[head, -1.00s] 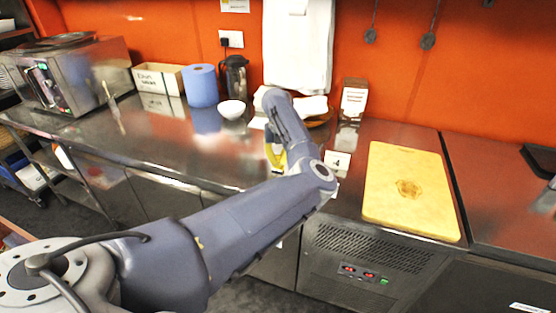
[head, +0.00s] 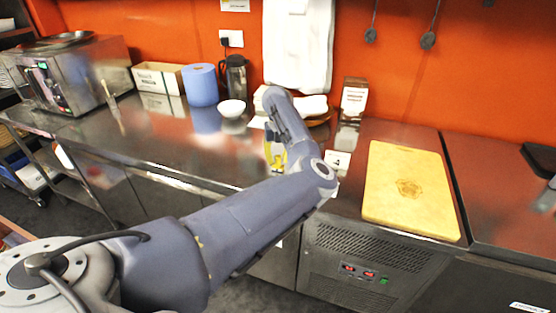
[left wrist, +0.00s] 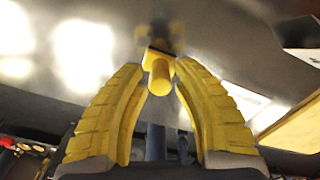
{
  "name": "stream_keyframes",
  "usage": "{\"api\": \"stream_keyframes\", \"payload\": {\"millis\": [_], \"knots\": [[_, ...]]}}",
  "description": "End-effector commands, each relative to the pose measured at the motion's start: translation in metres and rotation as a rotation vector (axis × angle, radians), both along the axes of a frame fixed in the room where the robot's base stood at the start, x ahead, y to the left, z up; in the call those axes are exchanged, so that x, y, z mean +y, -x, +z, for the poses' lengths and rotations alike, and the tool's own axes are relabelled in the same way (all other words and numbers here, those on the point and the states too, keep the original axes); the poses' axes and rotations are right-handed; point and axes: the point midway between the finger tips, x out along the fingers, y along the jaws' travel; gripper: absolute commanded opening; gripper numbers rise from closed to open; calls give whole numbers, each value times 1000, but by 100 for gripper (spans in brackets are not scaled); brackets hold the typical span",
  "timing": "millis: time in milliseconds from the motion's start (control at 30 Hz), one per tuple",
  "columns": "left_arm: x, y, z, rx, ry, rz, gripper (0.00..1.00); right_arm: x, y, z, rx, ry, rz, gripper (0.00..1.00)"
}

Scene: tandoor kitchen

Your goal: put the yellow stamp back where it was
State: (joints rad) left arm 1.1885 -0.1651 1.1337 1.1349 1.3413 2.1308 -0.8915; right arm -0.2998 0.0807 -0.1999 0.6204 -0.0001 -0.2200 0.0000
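The yellow stamp (left wrist: 160,77) shows in the left wrist view, its round handle pointing towards the camera and a dark-edged base beyond it. My left gripper (left wrist: 161,68) has its two yellow fingertips close in on both sides of the stamp and looks shut on it. In the head view my left gripper (head: 275,154) is low over the steel counter, partly behind my own forearm. The stamp cannot be made out apart from the yellow fingers there. A blurred yellow reflection lies beyond the stamp on the steel. My right gripper is not in view.
The steel counter (head: 180,150) is clear to the left of the gripper. A white card (head: 338,161) and a yellow cutting board (head: 408,190) lie to the right. A white bowl (head: 232,108), a blue roll (head: 201,86) and a carton (head: 354,98) stand behind.

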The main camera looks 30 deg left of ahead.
Motion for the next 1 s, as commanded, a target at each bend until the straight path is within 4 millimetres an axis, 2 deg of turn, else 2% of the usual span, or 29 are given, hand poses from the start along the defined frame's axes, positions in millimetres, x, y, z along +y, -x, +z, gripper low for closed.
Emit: {"api": "stream_keyframes", "payload": {"millis": [400, 600, 800, 1000], "knots": [[0, -1, 71, -5, 1, 2, 28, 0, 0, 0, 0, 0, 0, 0], [0, 0, 98, -3, 0, 2, 28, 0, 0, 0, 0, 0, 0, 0], [0, 0, 112, -1, 1, 1, 28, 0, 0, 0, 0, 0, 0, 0], [0, 0, 117, -1, 1, 1, 28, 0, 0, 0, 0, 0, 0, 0]]}}
